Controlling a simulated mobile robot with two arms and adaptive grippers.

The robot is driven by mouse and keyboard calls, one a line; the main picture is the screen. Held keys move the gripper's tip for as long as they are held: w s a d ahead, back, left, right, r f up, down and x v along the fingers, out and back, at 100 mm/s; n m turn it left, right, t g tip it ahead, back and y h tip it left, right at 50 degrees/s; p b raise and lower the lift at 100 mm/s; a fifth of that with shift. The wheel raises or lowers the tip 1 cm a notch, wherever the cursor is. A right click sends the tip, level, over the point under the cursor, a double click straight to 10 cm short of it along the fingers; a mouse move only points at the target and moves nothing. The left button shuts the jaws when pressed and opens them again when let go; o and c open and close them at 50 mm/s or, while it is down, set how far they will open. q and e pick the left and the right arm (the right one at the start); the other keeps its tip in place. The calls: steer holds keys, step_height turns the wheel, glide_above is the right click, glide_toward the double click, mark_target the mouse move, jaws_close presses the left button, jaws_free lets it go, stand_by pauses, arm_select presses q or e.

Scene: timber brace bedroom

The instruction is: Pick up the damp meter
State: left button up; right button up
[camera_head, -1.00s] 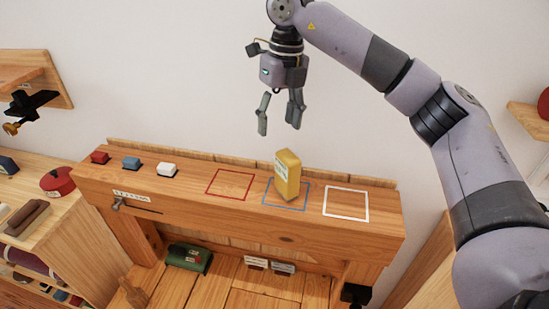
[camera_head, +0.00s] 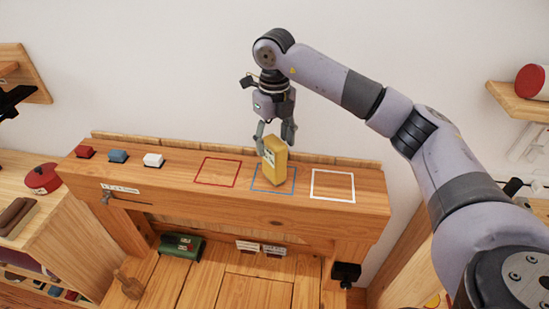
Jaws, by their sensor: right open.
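The damp meter appears to be the yellow, upright block-shaped device (camera_head: 276,163) with a pale label on its front. It stands on the wooden bench shelf, at the blue square outline (camera_head: 260,187). My right gripper (camera_head: 274,142) is above it, pointing down and open. Its two fingers are at the top of the meter, one on the left and one toward the right. I cannot tell whether they touch it. My left gripper is not in view.
A red outline (camera_head: 218,172) lies to the left and a white outline (camera_head: 333,186) to the right, both empty. A low raised wooden edge (camera_head: 340,160) runs behind.

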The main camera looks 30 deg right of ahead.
step_height(320, 180, down, 5)
steer(key=shift+w+d+r+p, duration=0.1)
steer(key=shift+r+p, duration=0.1)
steer(key=shift+p, duration=0.85)
steer(key=shift+f, duration=0.25)
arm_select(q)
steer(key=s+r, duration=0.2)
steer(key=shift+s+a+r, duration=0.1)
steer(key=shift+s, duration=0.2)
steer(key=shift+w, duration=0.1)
arm_select(e)
steer(key=shift+c, duration=0.4)
steer(key=c, duration=0.4)
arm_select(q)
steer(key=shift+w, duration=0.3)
arm_select(e)
steer(key=c, duration=0.8)
steer(key=shift+o, duration=0.2)
steer(key=shift+r, duration=0.1)
